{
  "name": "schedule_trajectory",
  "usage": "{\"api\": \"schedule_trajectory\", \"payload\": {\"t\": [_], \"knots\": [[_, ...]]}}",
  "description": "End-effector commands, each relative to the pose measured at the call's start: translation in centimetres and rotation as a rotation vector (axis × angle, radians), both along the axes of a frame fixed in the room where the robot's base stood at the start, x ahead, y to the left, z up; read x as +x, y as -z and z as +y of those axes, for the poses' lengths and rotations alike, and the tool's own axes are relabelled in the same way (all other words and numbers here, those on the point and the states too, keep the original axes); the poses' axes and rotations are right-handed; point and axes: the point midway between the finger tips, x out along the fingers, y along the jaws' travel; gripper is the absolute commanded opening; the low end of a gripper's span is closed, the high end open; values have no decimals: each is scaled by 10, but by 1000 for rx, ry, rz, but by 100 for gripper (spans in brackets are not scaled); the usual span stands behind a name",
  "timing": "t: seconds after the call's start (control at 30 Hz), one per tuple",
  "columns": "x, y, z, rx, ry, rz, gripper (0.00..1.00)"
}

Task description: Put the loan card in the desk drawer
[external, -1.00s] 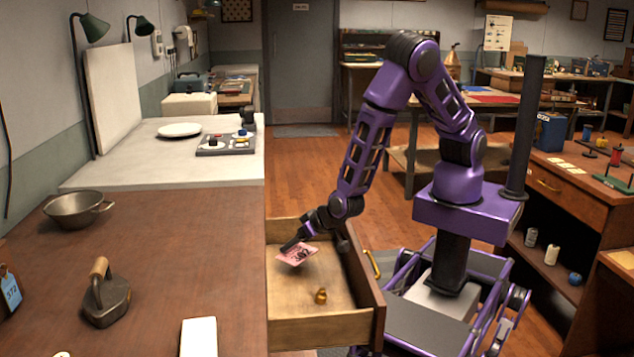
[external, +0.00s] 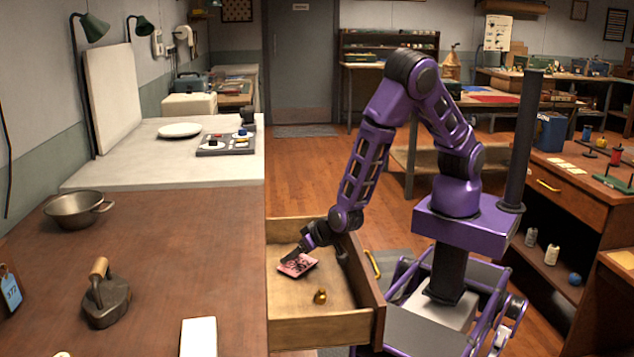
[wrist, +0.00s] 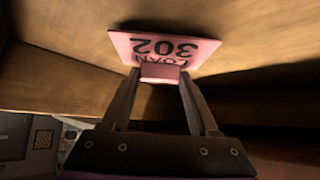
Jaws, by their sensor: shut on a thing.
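The pink loan card (external: 297,265), printed "LOAN 302", is in the open desk drawer (external: 318,330), low over or on its floor toward the back left. It also shows in the wrist view (wrist: 190,48), close to the wooden drawer floor; whether it touches the floor I cannot tell. My gripper (external: 292,254) reaches down into the drawer. In the wrist view my gripper (wrist: 160,78) is shut on the card's near edge.
A small brass object (external: 320,296) lies on the drawer floor, in front of the card. The desk top (external: 170,270) at left holds an old iron (external: 106,298), a metal pan (external: 76,209) and a white block (external: 198,336).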

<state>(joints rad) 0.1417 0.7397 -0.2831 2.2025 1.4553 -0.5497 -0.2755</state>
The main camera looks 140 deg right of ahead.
Motion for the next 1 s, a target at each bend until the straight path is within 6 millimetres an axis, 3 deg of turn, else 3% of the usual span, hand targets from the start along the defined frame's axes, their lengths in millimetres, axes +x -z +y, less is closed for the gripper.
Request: {"api": "schedule_trajectory", "payload": {"t": [0.4, 0.43, 0.6, 0.87, 1.0], "knots": [[0, 9, 0, 0, -1, 1, 1], [0, 9, 0, 0, -1, 1, 64], [0, 8, 0, 0, -1, 1, 95], [0, 8, 0, 0, 0, 0, 96], [1, -2, 0, -1, 1, -3, 96]]}}
